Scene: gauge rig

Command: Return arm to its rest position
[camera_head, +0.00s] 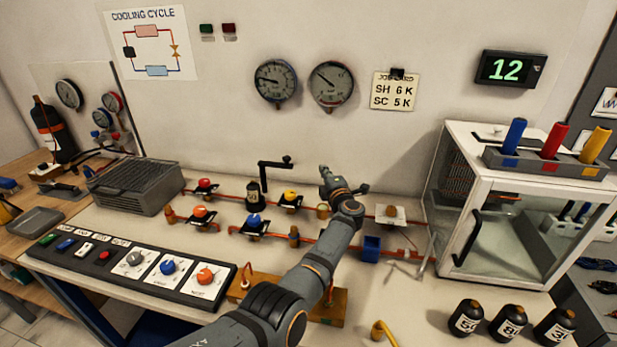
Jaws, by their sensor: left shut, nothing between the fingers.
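My left arm reaches up from the bottom of the head view across the middle of the bench. Its gripper (325,172) is shut and empty, at the back of the bench near the wall. It sits to the right of a black crank handle (275,163) and a yellow-knobbed valve (290,197), apart from both as far as I can tell. The fingertips are small and partly hidden by the wrist. My right gripper is not in view.
Copper pipework with red (205,184), orange (199,211) and blue (254,221) valve knobs lies left of my arm. A control panel (130,268) is at front left. A glass cabinet (460,190) stands right, with black bottles (467,317) before it. Bench right of my forearm is partly clear.

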